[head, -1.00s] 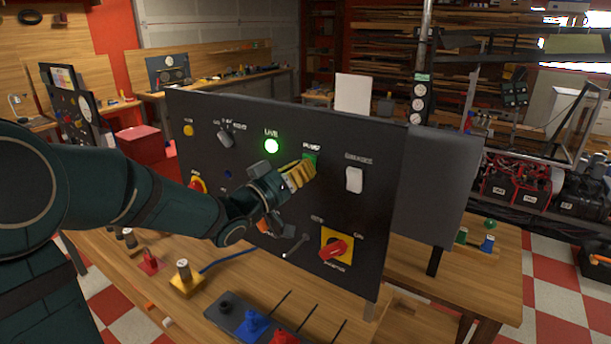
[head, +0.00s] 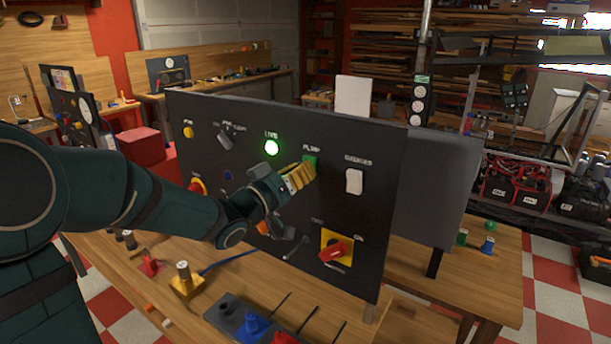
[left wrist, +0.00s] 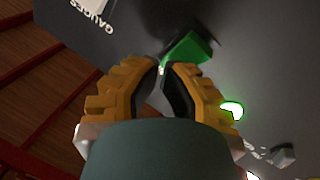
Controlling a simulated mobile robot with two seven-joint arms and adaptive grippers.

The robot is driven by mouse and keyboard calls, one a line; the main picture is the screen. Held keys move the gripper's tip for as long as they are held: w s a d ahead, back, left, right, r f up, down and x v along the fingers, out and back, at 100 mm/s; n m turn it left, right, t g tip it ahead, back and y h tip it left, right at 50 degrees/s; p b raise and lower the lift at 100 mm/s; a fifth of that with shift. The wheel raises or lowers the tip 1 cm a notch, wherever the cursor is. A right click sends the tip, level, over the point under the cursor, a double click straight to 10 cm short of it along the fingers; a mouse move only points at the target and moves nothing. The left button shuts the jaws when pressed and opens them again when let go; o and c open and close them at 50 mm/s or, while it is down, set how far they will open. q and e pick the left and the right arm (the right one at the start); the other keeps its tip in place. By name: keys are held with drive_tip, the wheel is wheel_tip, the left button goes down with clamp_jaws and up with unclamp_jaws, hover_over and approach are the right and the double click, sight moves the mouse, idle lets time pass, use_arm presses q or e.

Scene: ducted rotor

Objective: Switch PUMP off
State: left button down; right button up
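The PUMP switch (head: 311,160) is a green rocker under its label on the upright dark panel (head: 385,225). In the left wrist view the green rocker (left wrist: 188,48) stands out from the panel just beyond my fingertips. My left gripper (head: 309,170) has ridged yellow fingers and is at the lower part of the switch, partly covering it. In the left wrist view its fingertips (left wrist: 165,70) are nearly together with nothing between them. I cannot tell whether they touch the rocker. My right gripper is in neither current view.
A lit green LIVE lamp (head: 271,147) is left of the PUMP switch. A white GAUGES rocker (head: 354,181) is to its right. A red rotary handle on a yellow plate (head: 334,250) sits below.

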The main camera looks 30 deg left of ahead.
idle(0.3)
use_arm(q)
drive_tip(key=shift+w+f+b, duration=0.2)
drive_tip(key=shift+w+b, duration=0.1)
drive_tip(key=shift+w, duration=0.1)
drive_tip(key=shift+w+f, duration=0.2)
drive_tip(key=shift+w, duration=0.2)
idle(0.7)
drive_tip(key=shift+s+r, duration=0.1)
drive_tip(key=shift+s, duration=0.05)
drive_tip(key=shift+s+r, duration=0.3)
drive_tip(key=shift+s, duration=0.35)
drive_tip(key=s, duration=0.1)
drive_tip(key=s+r, duration=0.1)
drive_tip(key=s, duration=0.1)
drive_tip(key=s+r+p, duration=0.1)
drive_tip(key=shift+s+a, duration=0.2)
drive_tip(key=shift+s, duration=0.1)
